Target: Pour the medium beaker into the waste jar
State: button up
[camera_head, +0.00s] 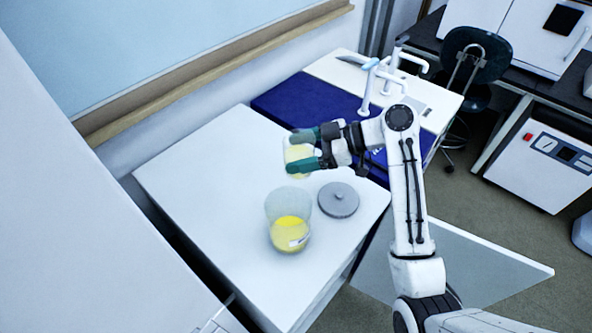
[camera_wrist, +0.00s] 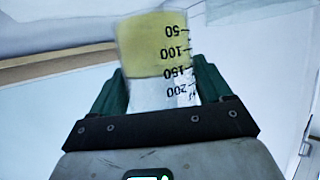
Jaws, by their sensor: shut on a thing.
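My gripper (camera_head: 304,149) is shut on a clear beaker (camera_head: 299,154) with yellow liquid, held above the white table behind the jar. In the wrist view the beaker (camera_wrist: 153,48) shows printed marks from 50 to 200, and the green fingers (camera_wrist: 160,95) sit on both sides of it. The yellow liquid fills its upper part in that view. The waste jar (camera_head: 275,207) is a wider clear vessel with yellow liquid in its lower part and a small label. It stands upright on the table, below and a little left of the held beaker, apart from it.
A round grey lid (camera_head: 338,200) with a knob lies on the white table (camera_head: 193,180), right of the jar. A dark blue mat (camera_head: 305,104) and a sink with taps (camera_head: 372,80) are behind. The table's left part is clear.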

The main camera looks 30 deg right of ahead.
aim_at(299, 156)
notch_tip(299, 156, down, 7)
jog(key=b, duration=0.3)
jog(key=shift+n+t+h, duration=0.4)
jog(key=shift+n+h, duration=0.1)
jog(key=shift+n, duration=0.3)
jog(key=shift+s+a+r+p, duration=0.15)
jog(key=shift+r+p, duration=0.95)
jog(key=shift+r, duration=0.55)
jog(key=shift+w+a+r+p, duration=0.1)
jog(key=shift+r+p, duration=1)
jog(key=shift+r, duration=0.55)
jog(key=shift+s+a+f, duration=0.1)
jog(key=shift+s+a, duration=0.05)
jog(key=shift+s, duration=0.05)
jog(key=shift+s+a+r+n+t+h+b, duration=0.3)
jog(key=shift+n+b, duration=0.15)
jog(key=shift+n, duration=0.15)
jog(key=shift+r, duration=0.1)
jog(key=shift+s, duration=0.1)
jog(key=shift+s+a+r+n+t+b, duration=0.1)
jog(key=shift+s+a+n+t+b, duration=0.25)
jog(key=shift+b, duration=0.35)
jog(key=shift+d+r, duration=0.1)
jog(key=shift+r, duration=0.05)
jog(key=shift+n+h+b, duration=0.3)
jog(key=shift+n+b, duration=0.05)
jog(key=shift+b, duration=0.25)
